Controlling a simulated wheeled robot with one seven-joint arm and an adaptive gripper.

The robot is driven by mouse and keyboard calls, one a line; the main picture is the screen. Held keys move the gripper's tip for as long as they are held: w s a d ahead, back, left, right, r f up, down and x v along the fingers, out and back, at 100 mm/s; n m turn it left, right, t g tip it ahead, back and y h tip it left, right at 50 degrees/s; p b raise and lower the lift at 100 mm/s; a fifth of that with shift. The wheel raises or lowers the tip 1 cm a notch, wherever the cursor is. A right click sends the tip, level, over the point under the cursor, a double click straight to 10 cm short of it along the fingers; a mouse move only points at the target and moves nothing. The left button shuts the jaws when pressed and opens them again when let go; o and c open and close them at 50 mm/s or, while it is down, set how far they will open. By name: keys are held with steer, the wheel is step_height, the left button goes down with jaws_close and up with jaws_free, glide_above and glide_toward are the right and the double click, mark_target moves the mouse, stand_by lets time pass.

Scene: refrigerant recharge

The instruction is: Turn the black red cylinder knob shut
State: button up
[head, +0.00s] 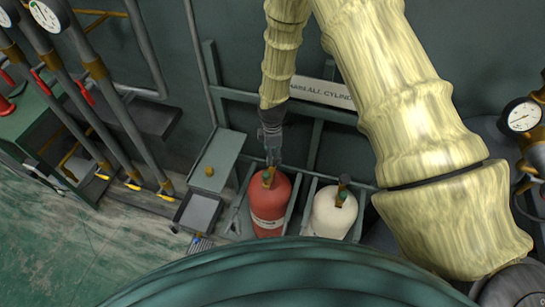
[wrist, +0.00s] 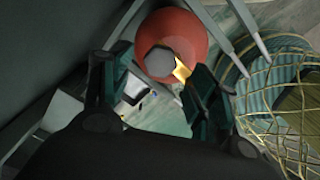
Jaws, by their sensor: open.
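The red cylinder (head: 268,212) stands upright in a rack by the wall, with a brass valve at its top. In the wrist view the red cylinder (wrist: 185,30) is seen from above, with its dark round knob (wrist: 158,62) and a yellow brass fitting (wrist: 182,70) beside it. My gripper (head: 271,160) points down over this valve. In the wrist view my gripper (wrist: 162,60) is open, one finger on each side of the knob. I cannot tell whether either finger touches it. In the head view the knob is mostly hidden by the gripper.
A white cylinder (head: 332,217) with its own dark knob (head: 344,181) stands close on the right. A grey tray (head: 198,212) and a shelf (head: 217,155) with a small brass ball are on the left. Pipes and gauges (head: 522,115) line both sides.

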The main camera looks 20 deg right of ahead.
steer(key=shift+f, duration=1.9)
steer(key=c, duration=1)
